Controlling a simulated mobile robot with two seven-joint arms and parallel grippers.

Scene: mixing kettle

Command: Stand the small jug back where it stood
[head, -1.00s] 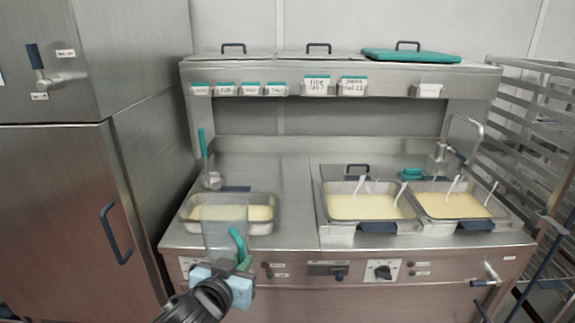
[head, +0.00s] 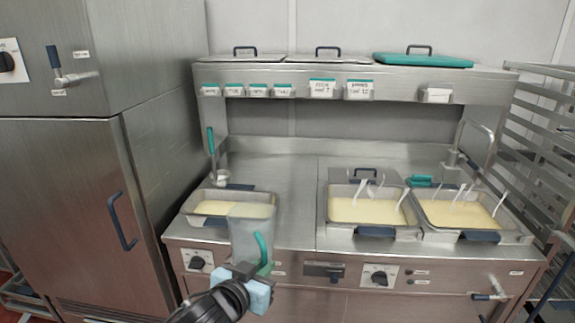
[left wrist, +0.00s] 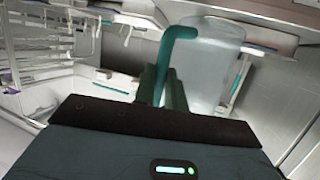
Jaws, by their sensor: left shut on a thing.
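The small jug (head: 246,233) is a clear, see-through vessel with a teal handle (head: 262,249). My left gripper (head: 256,274) is shut on the handle and holds the jug up in front of the counter's front edge. In the head view the jug overlaps the right end of the left pan. In the left wrist view the jug (left wrist: 213,62) shows beyond the fingers, with its teal handle (left wrist: 164,65) between them. The jug looks roughly upright in the head view. My right gripper is not in view.
The left pan (head: 190,215) and two right pans (head: 337,226) hold a pale yellow mix. Bare steel counter (head: 295,200) lies between them. A teal-handled ladle (head: 212,155) stands behind the left pan. A shelf (head: 400,75) spans above; a rack (head: 540,150) stands at right.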

